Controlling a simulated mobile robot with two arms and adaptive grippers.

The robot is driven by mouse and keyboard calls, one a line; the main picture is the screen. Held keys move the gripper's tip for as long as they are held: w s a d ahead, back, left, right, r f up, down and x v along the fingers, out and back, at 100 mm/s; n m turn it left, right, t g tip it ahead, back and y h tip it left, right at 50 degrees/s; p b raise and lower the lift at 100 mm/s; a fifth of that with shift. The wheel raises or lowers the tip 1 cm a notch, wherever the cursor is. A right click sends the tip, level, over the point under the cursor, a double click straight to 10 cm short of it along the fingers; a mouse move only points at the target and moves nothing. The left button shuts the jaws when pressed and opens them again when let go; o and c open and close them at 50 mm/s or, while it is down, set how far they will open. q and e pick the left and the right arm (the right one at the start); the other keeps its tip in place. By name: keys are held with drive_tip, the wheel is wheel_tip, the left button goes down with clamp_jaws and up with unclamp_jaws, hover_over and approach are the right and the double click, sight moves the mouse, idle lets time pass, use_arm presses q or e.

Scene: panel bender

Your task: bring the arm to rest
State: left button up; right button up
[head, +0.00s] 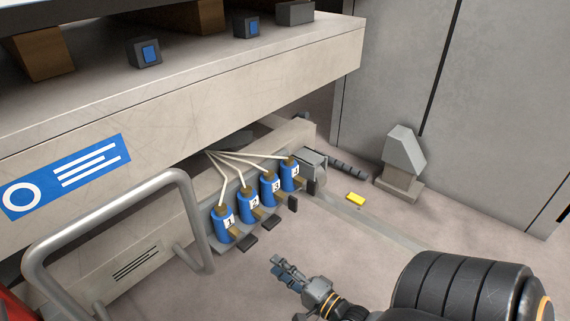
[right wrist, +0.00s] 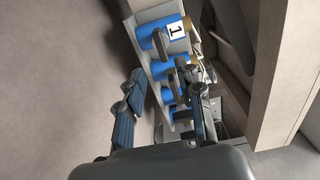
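My right gripper (head: 285,268) is over the pale floor in front of the machine, low in the middle of the head view. In the right wrist view its two fingers (right wrist: 166,80) stand apart with a clear gap between them, and nothing is held. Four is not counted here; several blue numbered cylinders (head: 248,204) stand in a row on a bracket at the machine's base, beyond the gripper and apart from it. They also show behind the fingers in the right wrist view (right wrist: 157,34). My left gripper is not in view.
A grey tubular rail (head: 110,194) stands left of the cylinders. The machine's pale beam (head: 190,95) overhangs them. A yellow block (head: 356,199) and a grey pedestal (head: 403,155) are on the floor at right. The floor around the gripper is clear.

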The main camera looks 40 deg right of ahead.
drive_tip(key=shift+s+d, duration=0.1)
drive_tip(key=shift+s, duration=0.65)
